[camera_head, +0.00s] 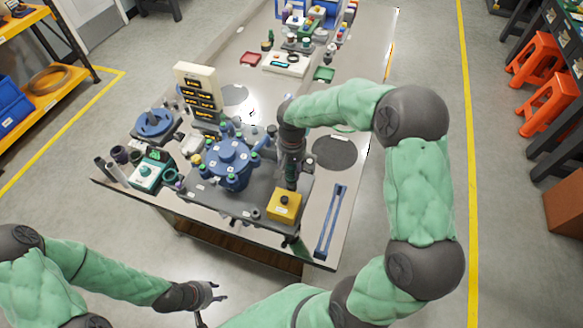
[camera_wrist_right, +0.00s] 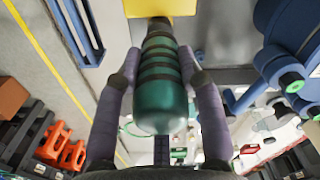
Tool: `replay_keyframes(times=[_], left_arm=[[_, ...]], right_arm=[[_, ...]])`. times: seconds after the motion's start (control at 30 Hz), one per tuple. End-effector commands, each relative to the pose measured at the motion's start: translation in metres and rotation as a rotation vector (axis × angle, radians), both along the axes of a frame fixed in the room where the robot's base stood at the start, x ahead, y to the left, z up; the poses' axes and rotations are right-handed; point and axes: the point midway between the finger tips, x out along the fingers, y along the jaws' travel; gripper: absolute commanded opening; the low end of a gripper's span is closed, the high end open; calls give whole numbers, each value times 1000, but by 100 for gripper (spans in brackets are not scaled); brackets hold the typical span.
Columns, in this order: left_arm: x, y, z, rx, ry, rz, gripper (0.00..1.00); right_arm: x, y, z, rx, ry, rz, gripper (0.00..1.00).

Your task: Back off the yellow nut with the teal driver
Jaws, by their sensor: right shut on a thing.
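My right gripper (camera_head: 291,166) is shut on the teal driver, whose ribbed handle (camera_wrist_right: 160,85) lies between the two fingers in the right wrist view. In the head view the driver (camera_head: 291,178) points down beside a yellow block (camera_head: 284,207) with a dark knob on top. Part of that yellow block (camera_wrist_right: 160,6) shows beyond the driver in the wrist view; the driver's tip is hidden. A blue flanged vessel (camera_head: 230,162) stands left of the gripper. I cannot pick out the yellow nut for certain. My left gripper (camera_head: 212,304) is open and empty, away from the table.
A blue long-handled tool (camera_head: 331,220) lies at the table's right edge. A dark round mat (camera_head: 334,152) lies behind it. A display tower (camera_head: 198,92), a teal box (camera_head: 147,174) and a blue-topped device (camera_head: 154,124) stand around the vessel.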

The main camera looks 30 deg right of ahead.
Motion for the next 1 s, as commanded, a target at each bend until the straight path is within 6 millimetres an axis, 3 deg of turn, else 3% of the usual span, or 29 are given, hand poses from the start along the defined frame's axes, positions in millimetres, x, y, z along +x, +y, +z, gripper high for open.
replay_keyframes(times=[0.6, 1.0], left_arm=[[0, 0, 28, 0, 0, 0, 40], [0, 0, 29, 0, 0, 0, 40]], right_arm=[[2, -1, 41, -2, -8, -1, 0], [2, -1, 44, -2, -8, -1, 0]])
